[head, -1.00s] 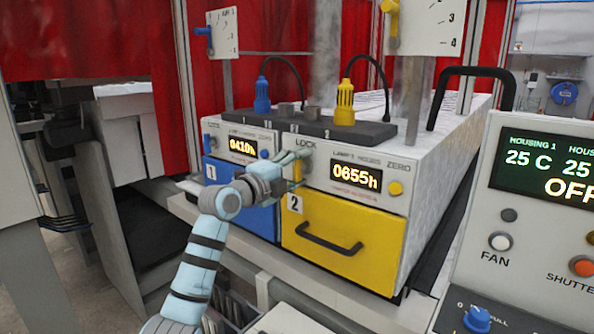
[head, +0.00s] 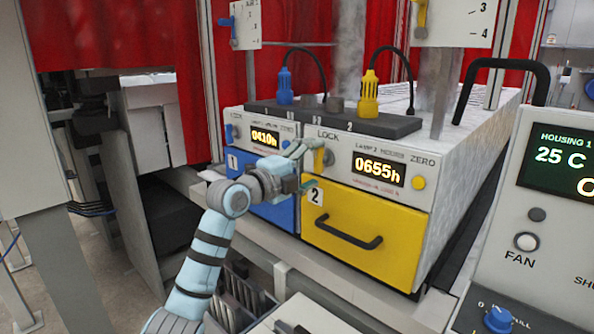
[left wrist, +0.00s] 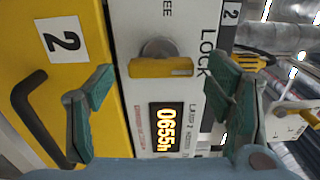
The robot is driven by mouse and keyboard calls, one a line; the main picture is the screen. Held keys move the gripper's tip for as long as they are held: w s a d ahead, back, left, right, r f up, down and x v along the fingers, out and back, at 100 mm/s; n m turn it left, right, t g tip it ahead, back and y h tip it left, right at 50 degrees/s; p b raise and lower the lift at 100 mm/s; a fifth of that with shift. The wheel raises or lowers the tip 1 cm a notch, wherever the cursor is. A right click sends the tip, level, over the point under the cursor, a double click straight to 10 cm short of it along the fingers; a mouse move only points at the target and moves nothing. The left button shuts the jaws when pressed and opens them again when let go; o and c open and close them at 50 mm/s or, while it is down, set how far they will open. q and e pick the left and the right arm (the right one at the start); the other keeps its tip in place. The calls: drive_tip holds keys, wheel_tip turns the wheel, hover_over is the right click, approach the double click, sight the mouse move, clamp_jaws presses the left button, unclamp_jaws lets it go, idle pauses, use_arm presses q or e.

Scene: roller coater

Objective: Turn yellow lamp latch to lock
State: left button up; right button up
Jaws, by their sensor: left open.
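The yellow latch (head: 322,158) sits under the word LOCK on the white front of lamp box 2, left of its 0655h display (head: 379,169). In the left wrist view the latch (left wrist: 160,67) is a yellow bar on a round grey knob. My left gripper (head: 303,168) is open in front of box 2, just left of the latch. In the left wrist view the two green fingers stand on either side of the latch, with clear gaps, and the gripper (left wrist: 158,88) holds nothing. My right gripper is not in view.
The yellow drawer (head: 360,236) with a black handle is below the latch. Blue drawer 1 (head: 278,212) is to its left. Yellow (head: 369,97) and blue (head: 285,88) plugs stand on top. A control panel (head: 540,215) is at the right.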

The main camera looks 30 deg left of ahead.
use_arm(q)
drive_tip(key=v, duration=0.9)
